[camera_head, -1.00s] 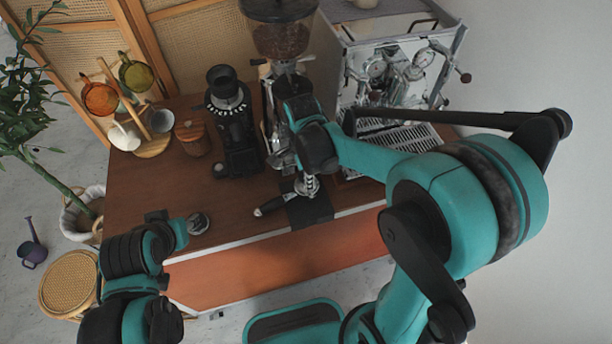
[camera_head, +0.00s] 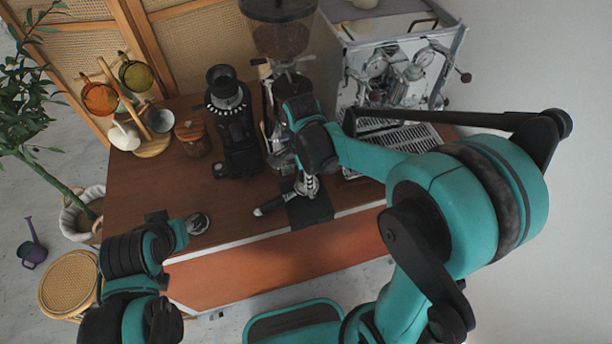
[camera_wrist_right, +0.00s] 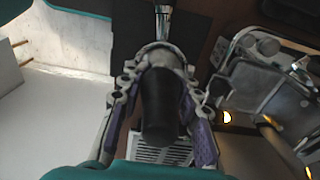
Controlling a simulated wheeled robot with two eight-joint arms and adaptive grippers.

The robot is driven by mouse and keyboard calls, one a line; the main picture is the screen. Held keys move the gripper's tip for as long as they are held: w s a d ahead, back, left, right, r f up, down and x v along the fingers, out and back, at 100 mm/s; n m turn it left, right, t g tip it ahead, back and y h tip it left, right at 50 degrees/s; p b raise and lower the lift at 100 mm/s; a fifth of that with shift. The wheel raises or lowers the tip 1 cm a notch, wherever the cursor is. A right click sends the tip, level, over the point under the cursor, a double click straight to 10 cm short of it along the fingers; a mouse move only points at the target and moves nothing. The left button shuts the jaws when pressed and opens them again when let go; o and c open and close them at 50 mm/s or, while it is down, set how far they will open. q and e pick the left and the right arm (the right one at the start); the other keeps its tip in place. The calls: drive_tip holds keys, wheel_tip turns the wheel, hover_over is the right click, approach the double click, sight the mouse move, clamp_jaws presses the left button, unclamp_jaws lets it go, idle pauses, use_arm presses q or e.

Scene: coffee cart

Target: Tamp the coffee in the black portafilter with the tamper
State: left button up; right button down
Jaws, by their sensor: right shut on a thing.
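The black portafilter (camera_head: 270,206) lies on the dark mat at the counter's front edge, its handle pointing left. Its metal neck (camera_wrist_right: 162,20) shows at the top of the right wrist view. My right gripper (camera_head: 307,183) points down over the portafilter's basket end. In the right wrist view, my right gripper (camera_wrist_right: 160,65) is shut around the dark handle of the tamper (camera_wrist_right: 158,108). The tamper's base and the coffee are hidden, so I cannot tell whether they touch. My left gripper (camera_head: 170,229) is at the counter's front left; its finger opening is unclear.
The dark mat (camera_head: 318,210) lies under the portafilter. A small round metal item (camera_head: 198,223) lies near my left gripper. A black grinder (camera_head: 236,140), a wooden canister (camera_head: 193,139) and a cup stand (camera_head: 150,148) are behind. The espresso machine (camera_head: 385,40) is at the back right.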

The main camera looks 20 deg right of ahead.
drive_tip(key=shift+r, duration=0.1)
drive_tip(key=shift+r+p, duration=1.15)
drive_tip(key=shift+r, duration=0.25)
wheel_tip(320, 180, up, 5)
drive_tip(key=p, duration=0.4)
